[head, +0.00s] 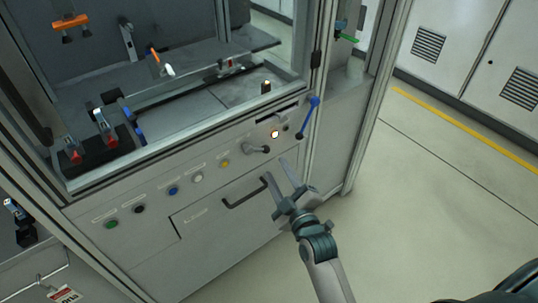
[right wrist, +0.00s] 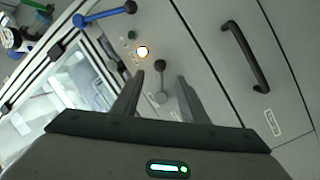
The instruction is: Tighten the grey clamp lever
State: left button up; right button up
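The grey clamp lever (head: 257,149) sits on the sloped front panel of the machine, right of the yellow button, with a dark knob at its right end. In the right wrist view the lever (right wrist: 160,82) shows between the two fingers, beyond their tips. My right gripper (head: 275,170) is open and empty, in front of the panel and just below and right of the lever. Its two fingers also show apart in the right wrist view (right wrist: 160,78). No contact with the lever is visible. My left gripper is not in view.
A blue lever (head: 308,118) stands at the panel's right end, near a lit white button (head: 275,134). A dark drawer handle (head: 245,193) sticks out below the panel. A row of buttons runs left. A frame post (head: 318,80) rises behind the blue lever. Open floor lies right.

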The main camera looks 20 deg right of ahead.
aim_at(267, 152)
jog(key=w, duration=0.7)
jog(key=shift+w+a, duration=0.1)
jog(key=shift+a, duration=0.1)
grip_shut()
